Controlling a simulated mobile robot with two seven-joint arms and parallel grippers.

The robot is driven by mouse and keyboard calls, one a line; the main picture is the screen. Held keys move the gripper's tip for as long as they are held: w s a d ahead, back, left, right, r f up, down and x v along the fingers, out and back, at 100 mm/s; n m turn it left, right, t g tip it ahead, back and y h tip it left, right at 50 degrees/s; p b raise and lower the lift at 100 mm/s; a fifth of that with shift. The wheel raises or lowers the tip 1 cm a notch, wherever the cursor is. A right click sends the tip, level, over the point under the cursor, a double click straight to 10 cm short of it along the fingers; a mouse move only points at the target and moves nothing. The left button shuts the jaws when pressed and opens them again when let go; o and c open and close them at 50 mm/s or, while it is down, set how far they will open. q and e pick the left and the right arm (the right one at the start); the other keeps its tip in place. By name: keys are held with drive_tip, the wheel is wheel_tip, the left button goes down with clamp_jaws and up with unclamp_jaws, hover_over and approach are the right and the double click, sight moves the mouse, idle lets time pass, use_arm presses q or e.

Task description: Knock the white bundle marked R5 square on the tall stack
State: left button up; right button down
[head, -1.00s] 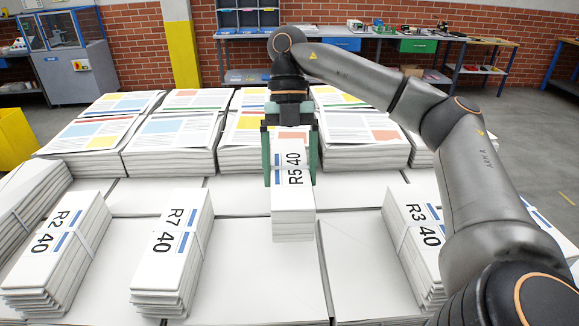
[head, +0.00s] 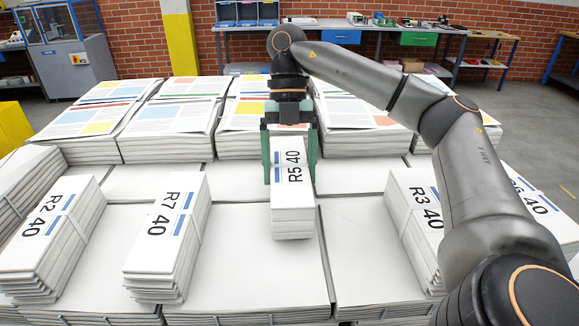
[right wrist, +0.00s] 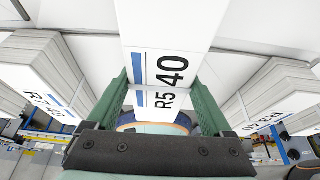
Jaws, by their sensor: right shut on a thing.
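The white bundle marked R5 (head: 292,215) is in the middle of the head view. My right gripper (head: 290,176) has its green fingers on both sides of it and is shut on it. The right wrist view shows the R5 label (right wrist: 165,75) between the fingers, with the bundle reaching up past the picture's top. I cannot tell whether the bundle touches the white surface (head: 240,250) beneath or hangs just above it. Which stack is the tall one is not clear. My left gripper is not in view.
White bundles R2 (head: 50,235) and R7 (head: 165,235) stand to the left, R3 (head: 415,215) to the right, and another (head: 530,200) behind my right arm. Printed newspaper stacks (head: 165,145) line the back. White surface lies free on either side of R5.

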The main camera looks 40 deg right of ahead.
sight(288, 156)
drive_tip(key=shift+w+d+r+p, duration=0.15)
drive_tip(key=shift+w+d+p, duration=0.8)
drive_tip(key=shift+w+p, duration=0.2)
idle(0.9)
drive_tip(key=shift+w+r, duration=0.1)
idle(1.0)
idle(0.4)
drive_tip(key=shift+s+a, duration=0.25)
drive_tip(key=shift+s, duration=0.15)
drive_tip(key=shift+s+a, duration=0.85)
drive_tip(key=shift+s, duration=0.1)
drive_tip(key=shift+r, duration=2.85)
